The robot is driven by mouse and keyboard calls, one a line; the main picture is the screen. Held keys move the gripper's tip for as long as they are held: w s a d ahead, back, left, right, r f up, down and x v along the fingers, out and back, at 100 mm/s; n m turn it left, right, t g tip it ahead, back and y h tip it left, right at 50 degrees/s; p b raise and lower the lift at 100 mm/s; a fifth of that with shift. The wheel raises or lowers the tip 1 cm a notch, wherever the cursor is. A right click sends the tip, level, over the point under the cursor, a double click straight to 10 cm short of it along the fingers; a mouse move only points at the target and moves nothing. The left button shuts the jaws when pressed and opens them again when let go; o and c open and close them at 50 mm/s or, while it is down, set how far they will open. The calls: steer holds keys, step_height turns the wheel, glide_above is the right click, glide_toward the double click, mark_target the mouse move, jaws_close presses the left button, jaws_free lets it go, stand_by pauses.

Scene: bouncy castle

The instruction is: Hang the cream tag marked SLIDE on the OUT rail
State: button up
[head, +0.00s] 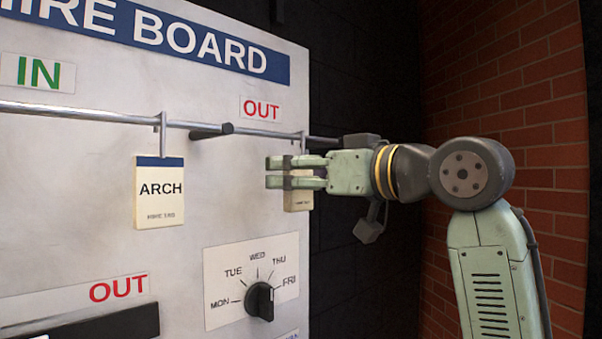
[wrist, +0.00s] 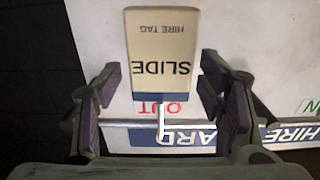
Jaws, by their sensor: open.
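The cream SLIDE tag (wrist: 165,40) has a blue band and a pale hook. It shows upside down in the wrist view, between my open fingers, with a gap on each side. Its hook meets the OUT rail (head: 270,132), and the tag appears to hang from it. In the head view the tag (head: 299,204) is partly hidden behind my gripper (head: 270,172), which is open with its fingers pointing left in front of the board. The rail also shows in the wrist view (wrist: 130,124).
The cream ARCH tag (head: 159,205) hangs on the rail left of a dark-ended peg (head: 212,131). A day dial (head: 260,301) sits on the board below. A red OUT label (head: 262,108) is above the rail. A brick wall (head: 545,120) stands at right.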

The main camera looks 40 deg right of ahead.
steer(key=s+d, duration=0.1)
steer(key=s, duration=1.1)
